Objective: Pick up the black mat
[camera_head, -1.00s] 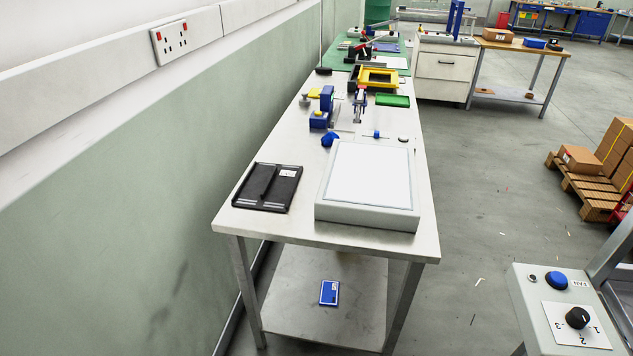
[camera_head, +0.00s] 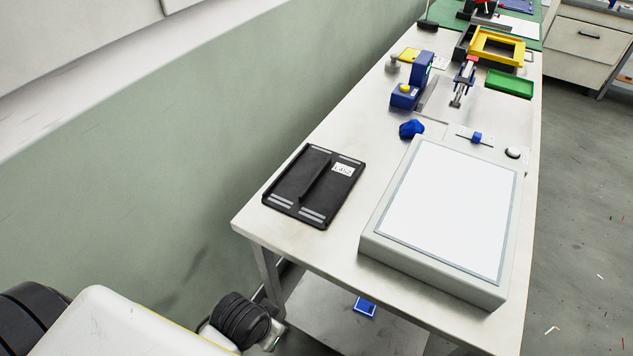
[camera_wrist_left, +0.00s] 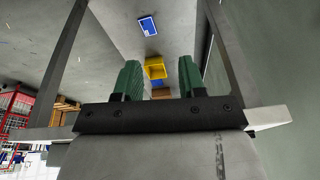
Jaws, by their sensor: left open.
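The black mat (camera_head: 302,202) lies flat on the near left corner of the white table, with a raised ridge along its middle, grey strips at its ends and a white label. Nothing touches it. In the left wrist view my left gripper (camera_wrist_left: 158,78) shows two green fingers apart with nothing between them. In the head view my left arm comes in at the bottom left, beside and below the table's near edge, well short of the mat; its fingers are not clearly seen there. My right gripper is in neither view.
A white light panel (camera_head: 452,205) stands right of the mat, with a narrow gap between. A blue lump (camera_head: 411,129), a blue fixture (camera_head: 412,84) and a green tray (camera_head: 509,84) lie farther back. The wall runs along the left. A blue card (camera_head: 365,306) lies on the lower shelf.

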